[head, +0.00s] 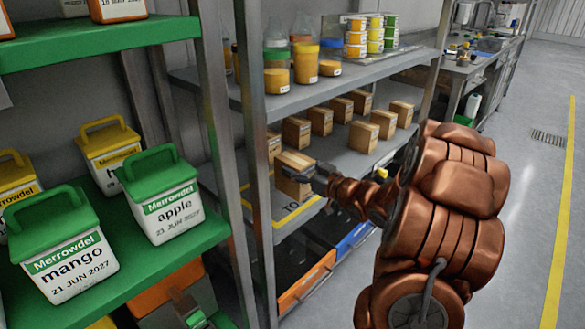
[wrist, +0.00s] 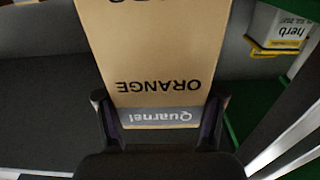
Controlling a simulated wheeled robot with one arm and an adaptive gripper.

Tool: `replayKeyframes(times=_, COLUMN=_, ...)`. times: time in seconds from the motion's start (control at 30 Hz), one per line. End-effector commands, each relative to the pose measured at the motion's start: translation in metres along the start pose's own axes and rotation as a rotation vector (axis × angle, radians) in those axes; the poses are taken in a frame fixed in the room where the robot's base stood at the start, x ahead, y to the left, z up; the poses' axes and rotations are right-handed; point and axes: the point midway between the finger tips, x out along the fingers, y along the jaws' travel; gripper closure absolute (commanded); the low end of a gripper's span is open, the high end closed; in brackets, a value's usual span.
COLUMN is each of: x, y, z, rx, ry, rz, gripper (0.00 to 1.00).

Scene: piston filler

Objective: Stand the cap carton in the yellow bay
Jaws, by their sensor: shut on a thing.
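My gripper (head: 318,178) is shut on a brown cap carton (head: 291,186) at the left end of the middle grey shelf. In the wrist view the carton (wrist: 150,60) fills the space between my two fingers, its printed face reading "Quarnel ORANGE" upside down. The yellow bay (head: 297,214) shows as yellow tape lines on the shelf at its front left, just below the carton. I cannot tell whether the carton's bottom touches the shelf. A shelf post and the carton hide part of the bay.
Several similar cartons (head: 383,124) stand behind and right of the held one. The grey upright post (head: 252,140) is close at left. The upper shelf (head: 350,75) holds jars and tubs. Green shelves (head: 205,240) with labelled tubs stand at left. Crates (head: 307,280) sit below.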

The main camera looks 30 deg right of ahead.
Motion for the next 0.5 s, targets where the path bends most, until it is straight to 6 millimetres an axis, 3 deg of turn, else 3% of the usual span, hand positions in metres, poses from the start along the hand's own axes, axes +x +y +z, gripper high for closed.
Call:
replayKeyframes(times=0.3, x=0.047, y=0.034, z=0.007, rx=0.000, ry=0.001, rz=-0.001, gripper=0.79)
replayKeyframes(times=0.5, x=0.062, y=0.046, z=0.007, rx=-0.003, ry=0.000, rz=0.001, gripper=0.79)
